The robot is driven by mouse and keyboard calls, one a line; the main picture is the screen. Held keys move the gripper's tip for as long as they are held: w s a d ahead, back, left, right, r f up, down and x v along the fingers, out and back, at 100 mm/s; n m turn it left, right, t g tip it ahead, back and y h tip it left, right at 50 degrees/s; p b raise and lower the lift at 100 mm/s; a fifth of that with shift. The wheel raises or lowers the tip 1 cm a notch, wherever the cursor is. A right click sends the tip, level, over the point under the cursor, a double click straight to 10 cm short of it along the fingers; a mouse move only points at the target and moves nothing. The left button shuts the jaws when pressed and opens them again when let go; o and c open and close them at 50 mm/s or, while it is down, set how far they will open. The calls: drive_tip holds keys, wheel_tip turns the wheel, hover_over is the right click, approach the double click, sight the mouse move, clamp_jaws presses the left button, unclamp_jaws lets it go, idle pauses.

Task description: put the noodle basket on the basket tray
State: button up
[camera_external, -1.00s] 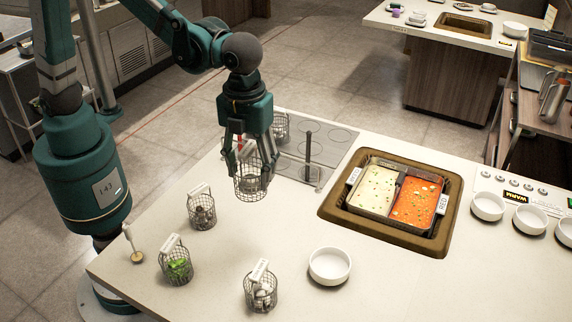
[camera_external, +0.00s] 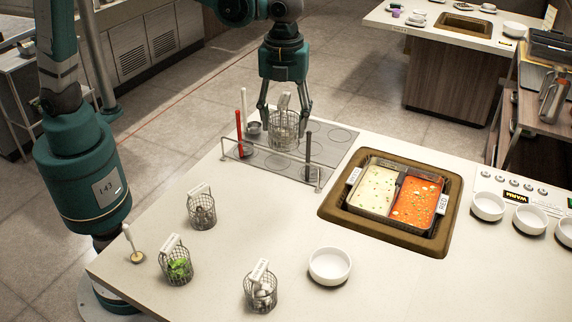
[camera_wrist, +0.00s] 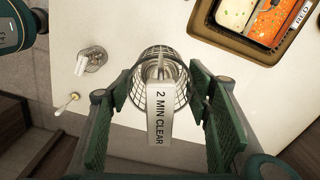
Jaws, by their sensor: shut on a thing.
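A wire noodle basket (camera_external: 284,133) hangs in my gripper (camera_external: 285,112) in the external view. In the wrist view the basket (camera_wrist: 174,90) is between the fingers (camera_wrist: 160,108), with a tag reading "2 MIN CLEAR". Its contents are unclear. The grey basket tray (camera_external: 328,150) with round recesses is at the back of the counter. The basket is over the tray's back part in the external view. I cannot tell whether its bottom touches the tray.
Several other baskets (camera_external: 202,213) stand front left. A white bowl (camera_external: 330,266) and the two-part soup pot (camera_external: 352,196) are to the right.

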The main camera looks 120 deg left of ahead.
drive_tip(key=s+a+n, duration=0.2)
drive_tip(key=s+a, duration=0.1)
drive_tip(key=a, duration=0.9)
drive_tip(key=s+a+n, duration=0.2)
drive_tip(key=s+a, duration=0.1)
drive_tip(key=a, duration=1)
drive_tip(key=s+a+n, duration=0.2)
drive_tip(key=s+a, duration=0.1)
drive_tip(key=a, duration=0.9)
wheel_tip(320, 180, down, 18)
drive_tip(key=shift+w, duration=0.15)
drive_tip(key=shift+f, duration=0.15)
wheel_tip(320, 180, down, 6)
drive_tip(key=shift+f+b, duration=0.45)
drive_tip(key=shift+f, duration=1.45)
drive_tip(key=shift+f, duration=0.2)
